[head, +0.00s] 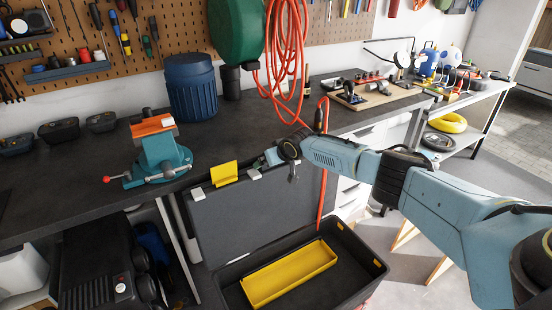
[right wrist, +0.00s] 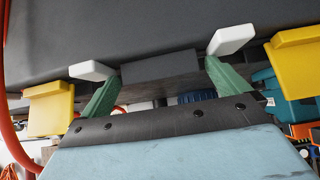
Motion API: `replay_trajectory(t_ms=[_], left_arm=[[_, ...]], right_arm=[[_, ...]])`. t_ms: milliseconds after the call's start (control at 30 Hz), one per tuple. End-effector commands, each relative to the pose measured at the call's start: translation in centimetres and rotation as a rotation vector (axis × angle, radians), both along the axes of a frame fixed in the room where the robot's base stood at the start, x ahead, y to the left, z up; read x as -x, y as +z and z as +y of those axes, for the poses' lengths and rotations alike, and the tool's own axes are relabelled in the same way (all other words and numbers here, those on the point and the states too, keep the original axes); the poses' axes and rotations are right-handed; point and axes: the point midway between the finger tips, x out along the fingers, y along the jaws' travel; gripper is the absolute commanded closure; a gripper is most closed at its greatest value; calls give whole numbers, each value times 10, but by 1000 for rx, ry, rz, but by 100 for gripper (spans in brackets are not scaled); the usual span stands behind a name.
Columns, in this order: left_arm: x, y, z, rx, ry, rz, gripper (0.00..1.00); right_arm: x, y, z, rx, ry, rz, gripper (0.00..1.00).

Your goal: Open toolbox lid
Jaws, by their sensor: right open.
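The toolbox (head: 222,286) is a dark open box below the bench edge, with a yellow tray (head: 290,274) inside. Its dark grey lid (head: 262,216) stands up steeply at the back, and a yellow latch (head: 223,175) shows on its upper edge. My right gripper (head: 265,166) is at that upper edge. In the right wrist view, the right gripper (right wrist: 162,56) is open, its pale fingertips on either side of a dark block (right wrist: 160,68) at the lid's edge. I cannot tell whether they touch it. Yellow latches flank it. My left gripper is not in view.
The workbench (head: 95,180) lies behind the lid and carries a teal vise (head: 160,150) and a blue bin (head: 192,90). A red hose (head: 286,50) hangs above the lid, and a red strand drops behind my right arm. A black machine (head: 95,265) stands under the bench.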

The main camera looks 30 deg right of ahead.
Motion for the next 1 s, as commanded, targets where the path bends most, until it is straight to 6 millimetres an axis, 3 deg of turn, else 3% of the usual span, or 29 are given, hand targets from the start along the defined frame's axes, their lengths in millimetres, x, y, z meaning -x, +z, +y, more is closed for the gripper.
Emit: replay_trajectory(t_ms=[267, 1000], left_arm=[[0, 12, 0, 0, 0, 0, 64], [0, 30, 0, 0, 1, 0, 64]], right_arm=[[14, 15, -1, 1, 1, 2, 0], [84, 87, 4, 0, 0, -1, 0]])
